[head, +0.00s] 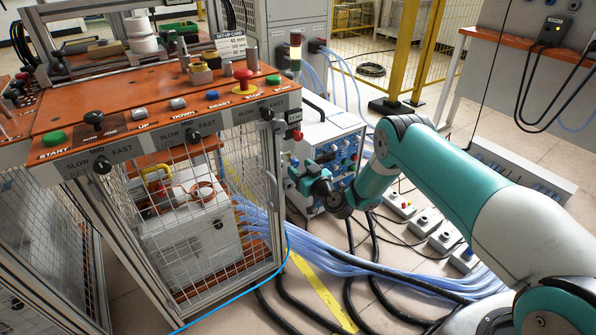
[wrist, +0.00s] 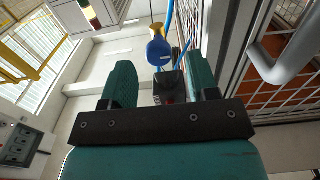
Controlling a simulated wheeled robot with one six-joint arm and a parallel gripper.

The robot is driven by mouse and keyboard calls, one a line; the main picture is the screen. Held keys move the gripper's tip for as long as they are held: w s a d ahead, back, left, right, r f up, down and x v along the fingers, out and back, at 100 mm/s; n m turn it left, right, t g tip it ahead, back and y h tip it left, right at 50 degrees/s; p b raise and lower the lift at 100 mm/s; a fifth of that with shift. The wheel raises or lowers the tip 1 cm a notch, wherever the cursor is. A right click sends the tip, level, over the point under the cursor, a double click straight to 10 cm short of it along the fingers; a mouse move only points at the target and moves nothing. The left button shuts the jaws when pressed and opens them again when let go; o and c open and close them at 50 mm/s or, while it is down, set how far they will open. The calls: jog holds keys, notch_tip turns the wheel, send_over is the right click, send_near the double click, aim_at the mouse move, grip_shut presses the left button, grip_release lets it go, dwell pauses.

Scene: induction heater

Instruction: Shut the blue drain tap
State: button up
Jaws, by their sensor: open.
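The blue tap handle (wrist: 158,52) shows in the wrist view, with a yellow part at its top. It lies beyond my fingertips, near the middle of the gap between them. My gripper (wrist: 160,75) is open, with one teal finger on each side and nothing held. A dark block with a small red part (wrist: 168,86) shows between the fingers, below the blue handle. In the head view my gripper (head: 309,175) is in front of the white heater unit (head: 337,127). I cannot make out the tap for certain there.
A mesh guard with a grey handle (wrist: 284,62) stands close on the right in the wrist view. The orange-topped control bench (head: 160,110) is left of my gripper in the head view. Blue hoses and black cables (head: 340,262) cover the floor below.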

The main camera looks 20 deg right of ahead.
jog(key=shift+x, duration=0.9)
jog(key=c, duration=0.9)
